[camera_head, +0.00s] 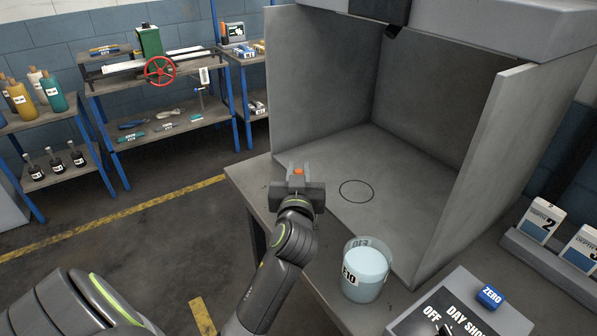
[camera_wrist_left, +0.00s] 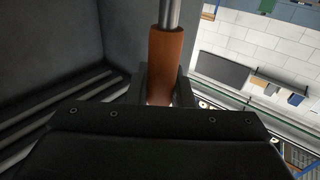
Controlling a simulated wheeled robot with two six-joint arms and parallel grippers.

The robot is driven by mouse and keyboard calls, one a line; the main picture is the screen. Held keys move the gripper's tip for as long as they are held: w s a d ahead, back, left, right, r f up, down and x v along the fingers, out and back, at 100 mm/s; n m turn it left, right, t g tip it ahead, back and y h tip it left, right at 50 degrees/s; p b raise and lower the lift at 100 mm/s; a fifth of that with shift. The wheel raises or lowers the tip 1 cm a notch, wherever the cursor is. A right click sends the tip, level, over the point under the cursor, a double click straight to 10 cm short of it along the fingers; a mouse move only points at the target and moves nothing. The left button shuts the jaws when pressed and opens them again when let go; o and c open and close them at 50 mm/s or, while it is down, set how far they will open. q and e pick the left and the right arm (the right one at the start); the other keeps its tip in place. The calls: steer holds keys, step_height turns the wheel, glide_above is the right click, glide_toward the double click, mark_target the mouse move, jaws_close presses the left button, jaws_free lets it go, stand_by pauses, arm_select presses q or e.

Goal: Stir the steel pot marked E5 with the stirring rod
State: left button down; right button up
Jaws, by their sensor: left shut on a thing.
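My left gripper (camera_head: 297,176) is over the front left edge of the grey booth's bench. In the left wrist view (camera_wrist_left: 160,88) it is shut on an orange-brown handle (camera_wrist_left: 166,62) with a steel shaft, which looks like the stirring rod. In the head view only a small orange end (camera_head: 298,172) of it shows between the fingers; the rest is hidden. A pot marked E5 is not seen in either view. A clear beaker marked E10 (camera_head: 364,275) with pale blue content stands on the bench, right of my left forearm. My right gripper is not in view.
The grey booth (camera_head: 440,130) has side walls and a bare floor with a black circle (camera_head: 356,191). A control panel (camera_head: 462,308) with a blue ZERO block (camera_head: 489,296) is at lower right. Boxes in a rack (camera_head: 555,262) stand at right. Shelves with bottles (camera_head: 54,92) are at left.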

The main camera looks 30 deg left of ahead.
arm_select(q)
step_height(320, 180, up, 8)
steer(key=p, duration=0.7)
steer(key=shift+r, duration=0.15)
stand_by(0.4)
steer(key=shift+d, duration=0.1)
